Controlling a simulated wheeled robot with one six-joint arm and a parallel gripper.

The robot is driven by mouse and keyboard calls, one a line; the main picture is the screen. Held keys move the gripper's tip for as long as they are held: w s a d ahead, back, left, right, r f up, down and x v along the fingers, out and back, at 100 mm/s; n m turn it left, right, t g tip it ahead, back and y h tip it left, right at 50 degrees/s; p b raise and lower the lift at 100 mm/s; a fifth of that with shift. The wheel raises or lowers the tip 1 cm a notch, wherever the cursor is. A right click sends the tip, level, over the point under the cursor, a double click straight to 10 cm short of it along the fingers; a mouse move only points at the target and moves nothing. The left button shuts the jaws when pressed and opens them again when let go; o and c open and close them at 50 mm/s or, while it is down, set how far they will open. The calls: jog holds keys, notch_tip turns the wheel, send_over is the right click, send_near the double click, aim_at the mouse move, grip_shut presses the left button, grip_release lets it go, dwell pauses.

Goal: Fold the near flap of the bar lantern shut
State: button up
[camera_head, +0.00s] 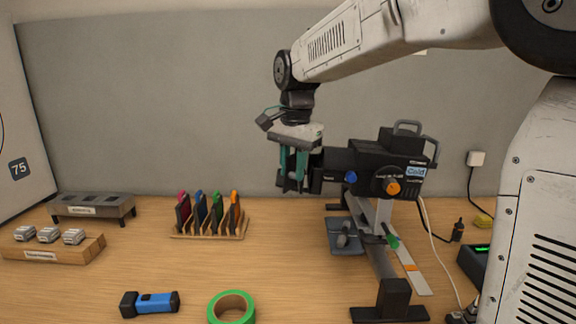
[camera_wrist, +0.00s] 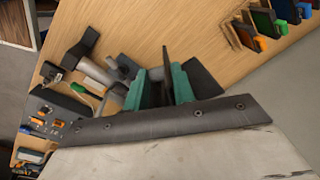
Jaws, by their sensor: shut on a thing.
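The bar lantern (camera_head: 385,160) is a black box with a top handle, a blue knob, an orange knob and a "Cold" label. It sits on a stand right of centre, its front end facing left. My gripper (camera_head: 292,184) points down at that front end. In the wrist view my gripper (camera_wrist: 162,88) has its two green fingers closed on a thin dark plate, which looks like the near flap (camera_wrist: 167,62). Other dark panels (camera_wrist: 204,80) show beside the fingers. The fingers hide part of the flap, and its exact angle is hard to tell.
The lantern's stand (camera_head: 395,298) reaches toward the table's front. A rack of coloured pieces (camera_head: 210,222) stands left of my gripper. A blue torch (camera_head: 150,304) and green tape (camera_head: 232,308) lie in front. A white cable (camera_head: 438,250) runs at right.

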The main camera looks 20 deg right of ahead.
jog(key=shift+s+d+f+n, duration=0.15)
jog(key=shift+d+n, duration=0.25)
jog(key=shift+n, duration=0.65)
jog(key=shift+s+d+r+n, duration=0.1)
jog(key=shift+s+d+n, duration=0.2)
jog(key=shift+n, duration=0.8)
jog(key=shift+s+d+f+n, duration=0.1)
jog(key=shift+d+n, duration=0.35)
jog(key=shift+n, duration=0.6)
jog(key=shift+d, duration=0.1)
jog(key=o, duration=0.7)
jog(key=shift+o, duration=0.8)
jog(key=shift+d, duration=0.2)
jog(key=shift+a, duration=0.2)
